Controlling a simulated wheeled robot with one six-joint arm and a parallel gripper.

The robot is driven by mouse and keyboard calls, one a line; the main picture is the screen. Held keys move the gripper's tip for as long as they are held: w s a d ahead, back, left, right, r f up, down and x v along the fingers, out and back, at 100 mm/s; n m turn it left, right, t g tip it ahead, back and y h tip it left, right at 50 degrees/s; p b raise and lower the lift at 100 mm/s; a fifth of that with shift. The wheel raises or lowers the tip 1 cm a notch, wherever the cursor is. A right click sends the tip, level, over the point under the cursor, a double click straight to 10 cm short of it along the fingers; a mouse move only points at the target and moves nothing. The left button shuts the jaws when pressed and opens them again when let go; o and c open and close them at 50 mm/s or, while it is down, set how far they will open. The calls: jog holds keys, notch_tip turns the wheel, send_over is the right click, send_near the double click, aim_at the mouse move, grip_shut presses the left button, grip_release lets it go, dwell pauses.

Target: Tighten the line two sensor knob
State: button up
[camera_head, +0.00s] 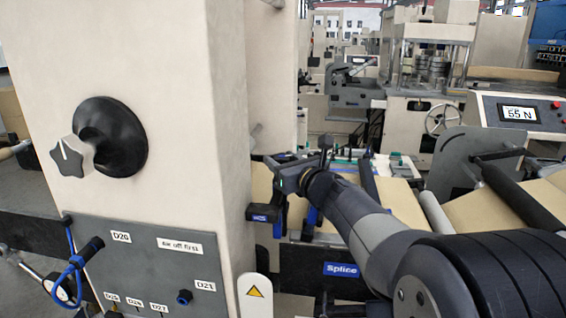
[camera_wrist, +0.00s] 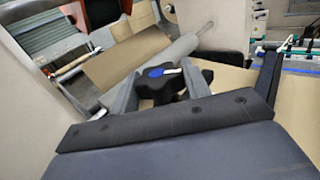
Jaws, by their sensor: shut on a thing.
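A dark star-shaped knob (camera_wrist: 152,88) with a blue cap and a white pointer mark sits between the two grey fingers of my gripper (camera_wrist: 160,82) in the wrist view. The fingers are shut on its sides. The knob's underside and mount are hidden. In the head view my arm reaches from the lower right to the machine beside the beige pillar, and the knob cannot be made out there. No label naming line two is readable.
The beige pillar (camera_head: 222,120) stands close left of my arm, with a grey star knob (camera_head: 70,157) on a black boss. Below is a grey panel (camera_head: 150,245) of labelled ports. A blue Splice label (camera_head: 341,270) lies under my arm. A display (camera_head: 519,113) reads 55 N. Kraft web and rollers (camera_head: 515,190) are at right.

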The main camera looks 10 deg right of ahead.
jog(key=shift+f+b, duration=0.1)
jog(key=shift+b, duration=0.25)
jog(key=h+b, duration=0.1)
jog(key=b, duration=0.1)
jog(key=m+h+b, duration=0.1)
jog(key=shift+a+f+b, duration=0.1)
jog(key=shift+f+b, duration=0.15)
jog(key=shift+b, duration=0.1)
jog(key=m+h+b, duration=0.2)
jog(key=b, duration=0.2)
jog(key=shift+t+h+b, duration=0.3)
jog(key=shift+t, duration=0.1)
jog(key=m+h+b, duration=0.1)
jog(key=b, duration=0.1)
jog(key=h+b, duration=0.1)
jog(key=h, duration=0.1)
jog(key=shift+a+r+m+b, duration=0.1)
jog(key=shift+r+m+b, duration=0.1)
jog(key=shift+m+b, duration=0.2)
jog(key=shift+r+m+h+b, duration=0.15)
jog(key=shift+m+h+b, duration=0.4)
jog(key=shift+h, duration=0.15)
jog(key=shift+r, duration=0.15)
jog(key=o, duration=0.9)
jog(key=shift+s, duration=0.1)
